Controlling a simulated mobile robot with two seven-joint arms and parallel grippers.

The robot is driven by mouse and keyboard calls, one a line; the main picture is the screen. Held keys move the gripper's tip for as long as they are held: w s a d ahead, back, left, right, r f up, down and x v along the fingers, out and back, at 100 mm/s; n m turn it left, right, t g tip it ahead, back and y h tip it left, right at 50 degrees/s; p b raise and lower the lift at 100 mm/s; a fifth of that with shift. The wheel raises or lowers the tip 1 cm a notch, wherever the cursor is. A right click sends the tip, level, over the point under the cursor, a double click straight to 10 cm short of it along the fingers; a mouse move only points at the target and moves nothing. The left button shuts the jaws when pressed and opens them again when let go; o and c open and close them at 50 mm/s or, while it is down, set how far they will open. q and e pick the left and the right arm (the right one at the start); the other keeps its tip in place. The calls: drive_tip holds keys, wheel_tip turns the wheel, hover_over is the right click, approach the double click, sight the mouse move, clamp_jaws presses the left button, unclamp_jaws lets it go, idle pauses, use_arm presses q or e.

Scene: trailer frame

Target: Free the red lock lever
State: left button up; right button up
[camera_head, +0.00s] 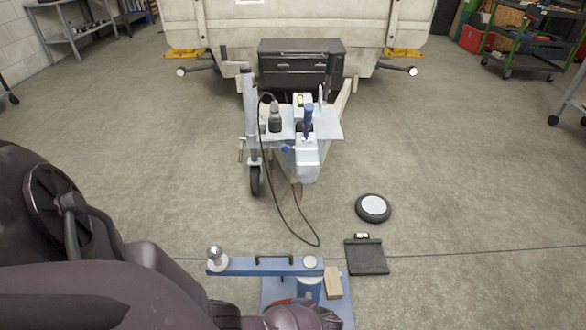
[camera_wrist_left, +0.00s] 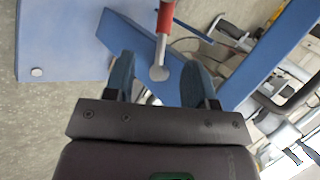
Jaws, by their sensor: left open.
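The red lock lever (camera_head: 283,301) shows as a small red piece at the blue stand (camera_head: 267,284), low in the head view, partly hidden by my left arm. In the left wrist view the lever has a red sleeve (camera_wrist_left: 166,18) and a pale metal shank with a rounded end. My left gripper (camera_wrist_left: 158,62) is open, one dark blue finger on each side of the shank's end. I see gaps on both sides; depth is hard to judge. In the head view its fingers are hidden behind my arm. My right gripper is out of view.
The stand's blue swing arm (camera_head: 262,266) carries a metal tow ball (camera_head: 214,254) at its left end. A wooden block (camera_head: 333,283) is beside the post. A black plate (camera_head: 366,256) and a round wheel-like disc (camera_head: 373,208) lie on the floor. The trailer coupling (camera_head: 306,157) stands beyond.

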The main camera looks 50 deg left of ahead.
sight(290, 301)
use_arm(q)
drive_tip(key=shift+n+y, duration=0.5)
drive_tip(key=shift+y, duration=0.1)
drive_tip(key=b+x, duration=0.2)
drive_tip(key=x, duration=0.3)
drive_tip(key=b+x, duration=0.3)
drive_tip(key=x, duration=0.2)
drive_tip(key=shift+w+f, duration=0.25)
drive_tip(key=shift+f, duration=0.15)
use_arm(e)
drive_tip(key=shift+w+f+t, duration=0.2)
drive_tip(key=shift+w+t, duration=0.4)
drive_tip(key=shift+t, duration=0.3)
use_arm(q)
clamp_jaws()
